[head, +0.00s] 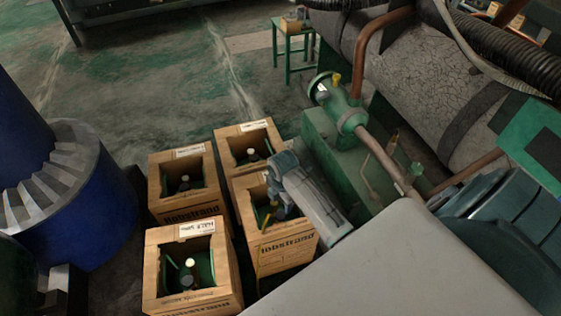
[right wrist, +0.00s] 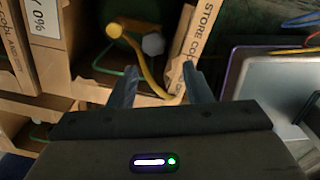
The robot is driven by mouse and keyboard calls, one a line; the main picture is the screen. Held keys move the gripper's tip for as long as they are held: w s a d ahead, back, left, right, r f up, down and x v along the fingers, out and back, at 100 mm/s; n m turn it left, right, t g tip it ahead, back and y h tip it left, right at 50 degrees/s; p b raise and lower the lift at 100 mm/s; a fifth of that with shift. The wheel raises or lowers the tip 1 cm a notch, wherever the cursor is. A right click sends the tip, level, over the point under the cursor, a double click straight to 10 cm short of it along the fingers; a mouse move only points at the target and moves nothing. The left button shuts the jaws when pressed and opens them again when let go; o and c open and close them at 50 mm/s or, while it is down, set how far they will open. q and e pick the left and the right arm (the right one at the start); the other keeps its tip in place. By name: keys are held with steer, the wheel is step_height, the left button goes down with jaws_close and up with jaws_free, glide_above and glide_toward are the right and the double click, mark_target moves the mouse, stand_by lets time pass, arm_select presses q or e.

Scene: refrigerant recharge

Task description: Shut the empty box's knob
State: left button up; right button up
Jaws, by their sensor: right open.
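Several open-topped wooden boxes stand on the floor, each with a dark green bottle inside. My right gripper (head: 274,203) reaches down into the opening of the right-hand box (head: 284,248), which has a yellow hose (head: 263,217) in it. In the right wrist view, my gripper (right wrist: 160,85) is open, its two fingers apart with nothing held between them. A pale grey knob (right wrist: 153,43) is beyond the fingertips, beside the yellow hose (right wrist: 126,36). A label reading 0% (right wrist: 46,18) is on the cardboard at the left. My left gripper is not in view.
Other boxes stand close by: front left (head: 161,285), back left (head: 157,190) and back middle (head: 224,147). A green machine with a pipe (head: 325,140) is right of the boxes. A blue drum (head: 95,215) stands at left. Open floor lies behind.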

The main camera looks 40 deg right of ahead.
mark_target(280, 214)
steer(key=shift+n, duration=0.8)
steer(key=f, duration=0.2)
steer(key=f+b, duration=0.1)
steer(key=f, duration=0.2)
steer(key=w+f, duration=0.1)
steer(key=f, duration=0.2)
steer(key=shift+w+f+b, duration=0.1)
steer(key=shift+f+b, duration=0.05)
steer(key=shift+b, duration=0.25)
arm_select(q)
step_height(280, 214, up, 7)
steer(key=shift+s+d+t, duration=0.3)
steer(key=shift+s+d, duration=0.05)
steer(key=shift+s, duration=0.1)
arm_select(e)
steer(key=shift+f, duration=0.65)
steer(key=c, duration=0.7)
